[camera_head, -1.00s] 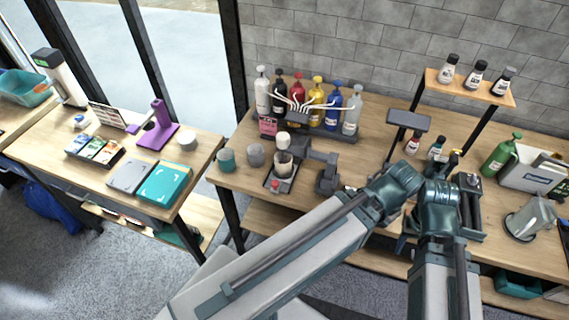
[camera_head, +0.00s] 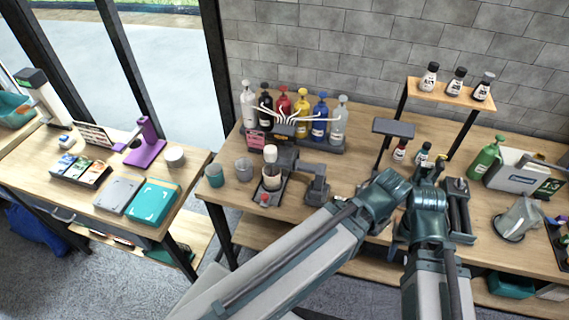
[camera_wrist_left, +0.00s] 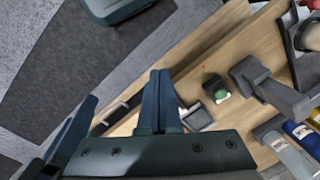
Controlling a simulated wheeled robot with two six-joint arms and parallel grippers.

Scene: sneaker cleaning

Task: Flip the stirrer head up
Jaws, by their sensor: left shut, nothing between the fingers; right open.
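The stirrer stands on the middle workbench in the head view. Its dark base has a red knob (camera_head: 263,197), a beige cup (camera_head: 271,179) stands on it, and a white-topped head (camera_head: 270,153) sits over or just behind the cup. My right gripper (camera_head: 431,167) is well to the right of the stirrer, open, with nothing seen between its fingers. My left gripper cannot be made out in the head view, behind my arm links. In the left wrist view my left gripper (camera_wrist_left: 158,100) is shut and empty by the bench's front edge, apart from the stirrer.
A grey bent device (camera_head: 316,183) stands right of the stirrer. Pump bottles (camera_head: 301,115) line a rack behind it. A teal cup (camera_head: 215,175) and a grey cup (camera_head: 244,169) are to its left. A raised shelf (camera_head: 452,93) holds small bottles.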

